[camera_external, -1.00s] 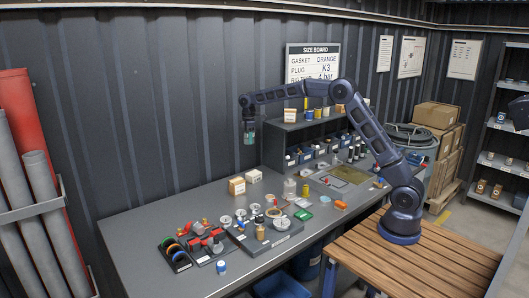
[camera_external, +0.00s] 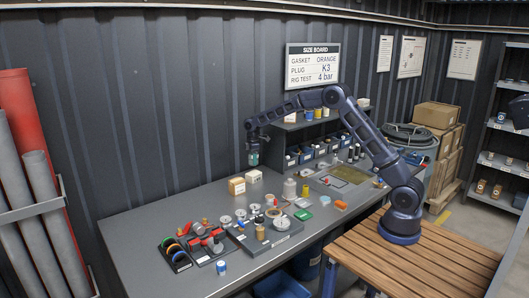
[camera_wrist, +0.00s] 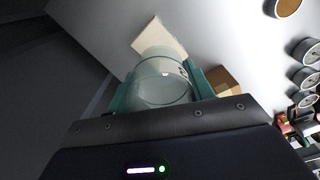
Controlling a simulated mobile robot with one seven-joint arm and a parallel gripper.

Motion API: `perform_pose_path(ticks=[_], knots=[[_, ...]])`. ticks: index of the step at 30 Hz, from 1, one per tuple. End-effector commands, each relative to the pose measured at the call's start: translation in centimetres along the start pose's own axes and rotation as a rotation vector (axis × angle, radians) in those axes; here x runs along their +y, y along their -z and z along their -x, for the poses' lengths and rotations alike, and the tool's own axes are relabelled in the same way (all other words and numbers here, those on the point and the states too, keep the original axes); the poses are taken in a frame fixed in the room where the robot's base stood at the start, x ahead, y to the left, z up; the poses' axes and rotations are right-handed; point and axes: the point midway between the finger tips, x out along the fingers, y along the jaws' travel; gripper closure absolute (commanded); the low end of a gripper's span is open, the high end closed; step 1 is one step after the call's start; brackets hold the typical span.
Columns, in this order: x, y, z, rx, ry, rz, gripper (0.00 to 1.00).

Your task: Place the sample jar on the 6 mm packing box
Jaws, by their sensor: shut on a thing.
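My gripper (camera_external: 253,152) is shut on the sample jar (camera_wrist: 163,85), a clear greenish jar with a label, held between the two green fingers in the wrist view. In the external view the jar (camera_external: 254,160) hangs a little above two small packing boxes on the bench. One is a pale box (camera_external: 253,177), which shows beyond the jar in the wrist view (camera_wrist: 158,37). The other is a tan box (camera_external: 237,187) just to its left and nearer, partly behind a finger in the wrist view (camera_wrist: 224,80). Their size markings are too small to read.
The grey bench (camera_external: 140,222) has free room left of the boxes. Flanges and gauges (camera_external: 283,223) sit on a dark plate in front of the boxes. A shelf unit (camera_external: 302,134) stands close at the right, and the corrugated wall is behind.

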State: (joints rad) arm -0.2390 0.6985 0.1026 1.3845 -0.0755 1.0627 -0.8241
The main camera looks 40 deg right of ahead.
Motion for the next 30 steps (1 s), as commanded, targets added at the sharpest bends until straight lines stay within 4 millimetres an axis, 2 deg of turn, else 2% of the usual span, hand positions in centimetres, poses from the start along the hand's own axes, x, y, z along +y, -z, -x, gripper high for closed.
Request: perform_pose_path(ticks=[8,17,29,30], knots=[[0.0,0.0,-1.8,0.0,0.0,0.0,0.73],[0.0,0.0,-5.3,0.0,0.0,0.001,0.73],[0.0,0.0,-5.8,0.001,0.0,0.0,0.73],[0.0,0.0,-5.8,0.001,0.0,0.0,0.42]])
